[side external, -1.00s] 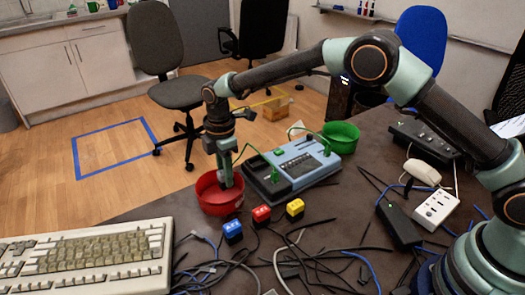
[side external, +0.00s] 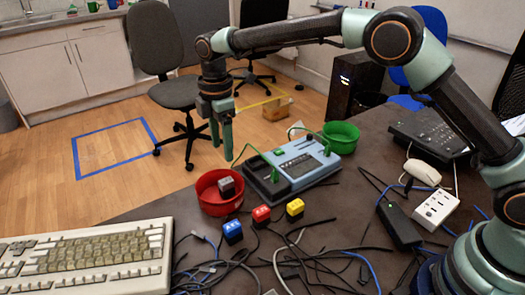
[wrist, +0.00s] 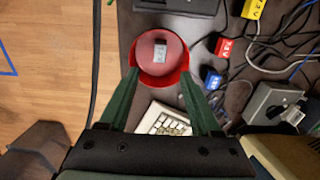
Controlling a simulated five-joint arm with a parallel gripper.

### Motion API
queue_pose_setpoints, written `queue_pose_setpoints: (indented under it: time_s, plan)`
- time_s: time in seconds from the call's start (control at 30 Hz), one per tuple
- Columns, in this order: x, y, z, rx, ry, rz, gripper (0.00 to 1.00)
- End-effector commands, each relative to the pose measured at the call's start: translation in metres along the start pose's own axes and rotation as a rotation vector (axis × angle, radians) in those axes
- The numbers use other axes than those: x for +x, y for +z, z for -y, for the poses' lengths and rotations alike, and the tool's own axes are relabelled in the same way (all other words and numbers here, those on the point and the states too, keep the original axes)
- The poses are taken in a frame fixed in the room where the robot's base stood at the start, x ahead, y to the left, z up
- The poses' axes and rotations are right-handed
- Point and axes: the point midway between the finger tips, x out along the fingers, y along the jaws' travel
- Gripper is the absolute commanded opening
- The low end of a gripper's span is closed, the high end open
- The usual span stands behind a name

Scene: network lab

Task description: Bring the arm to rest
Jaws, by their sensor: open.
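My gripper (side external: 222,152) is raised above the red bowl, pointing down, open and empty. In the wrist view its green fingers (wrist: 160,79) are spread apart, with the bowl showing between and beyond the tips. The red bowl (side external: 212,207) stands on the dark table, left of the blue-grey tester device (side external: 312,174). A small grey block (side external: 226,186) lies inside the bowl; it also shows in the wrist view (wrist: 160,52), clear of the fingers.
Blue (side external: 232,231), red (side external: 261,214) and yellow (side external: 295,208) blocks stand in front of the tester, near tangled cables. A keyboard (side external: 85,259) lies front left. A green bowl (side external: 341,137) stands behind the tester. The air around my gripper is clear.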

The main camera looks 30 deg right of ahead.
Motion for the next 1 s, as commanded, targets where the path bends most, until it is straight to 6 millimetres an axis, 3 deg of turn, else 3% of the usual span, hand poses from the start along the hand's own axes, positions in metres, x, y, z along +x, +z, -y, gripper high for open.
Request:
queue_pose_setpoints:
  time_s: [0.2,0.63,0.77,1.0]
  plan:
    - [-0.027,0.000,0.000,0.000,0.001,0.000,0.65]
    - [-0.036,0.004,0.001,0.020,0.006,-0.003,0.65]
    - [-0.057,0.021,0.005,0.114,0.035,-0.016,0.65]
    - [-0.109,0.073,0.034,0.424,0.121,-0.066,0.65]
